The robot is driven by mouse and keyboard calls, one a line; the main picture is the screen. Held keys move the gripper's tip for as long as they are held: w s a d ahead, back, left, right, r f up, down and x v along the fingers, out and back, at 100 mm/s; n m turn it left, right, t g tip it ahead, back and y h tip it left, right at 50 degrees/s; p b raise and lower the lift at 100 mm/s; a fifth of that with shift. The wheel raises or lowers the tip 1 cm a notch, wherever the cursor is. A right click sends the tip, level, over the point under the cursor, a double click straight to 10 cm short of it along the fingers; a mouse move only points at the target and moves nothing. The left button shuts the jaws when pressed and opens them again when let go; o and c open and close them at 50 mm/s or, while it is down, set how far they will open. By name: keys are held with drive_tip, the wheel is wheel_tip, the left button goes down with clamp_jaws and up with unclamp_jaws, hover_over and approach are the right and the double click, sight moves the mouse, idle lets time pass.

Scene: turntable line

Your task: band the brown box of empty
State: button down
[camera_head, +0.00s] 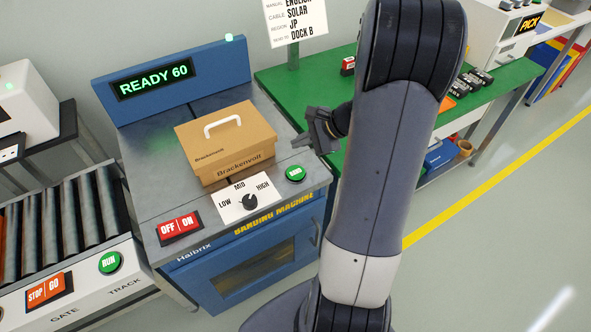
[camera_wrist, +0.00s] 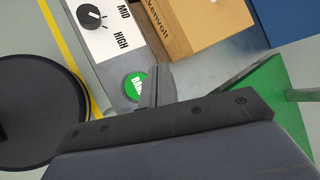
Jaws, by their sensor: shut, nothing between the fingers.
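The brown box (camera_head: 226,142), marked Brackenvolt with a white handle on top, sits on the metal top of the blue banding machine (camera_head: 250,244). It also shows at the top of the wrist view (camera_wrist: 190,22). The machine's display (camera_head: 152,79) reads READY 60. On its front edge are a red OFF/ON switch (camera_head: 180,226), a LOW-MID-HIGH knob (camera_head: 250,202) and a green button (camera_head: 295,174). My gripper (camera_head: 302,141) is shut and empty, right of the box. In the wrist view its fingertips (camera_wrist: 155,88) are beside the green BAND button (camera_wrist: 136,86), partly overlapping it.
A roller track (camera_head: 62,213) with a STOP/GO switch (camera_head: 50,289) and a green RUN button (camera_head: 109,263) adjoins on the left. A green table (camera_head: 285,84) stands behind on the right, with a sign (camera_head: 296,20). Open floor lies at the right, with a yellow line.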

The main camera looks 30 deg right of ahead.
sight(300, 173)
drive_tip(key=shift+f, duration=0.1)
wheel_tip(300, 173, down, 9)
drive_tip(key=b, duration=0.7)
idle(1.8)
drive_tip(key=shift+f+b, duration=0.25)
drive_tip(key=shift+b, duration=0.15)
drive_tip(key=shift+f+b, duration=0.45)
drive_tip(key=shift+f, duration=0.05)
idle(0.6)
drive_tip(key=shift+r, duration=0.1)
drive_tip(key=shift+r+p, duration=0.65)
drive_tip(key=shift+r, duration=0.2)
drive_tip(key=shift+r+p, duration=1.9)
drive_tip(key=shift+r, duration=0.6)
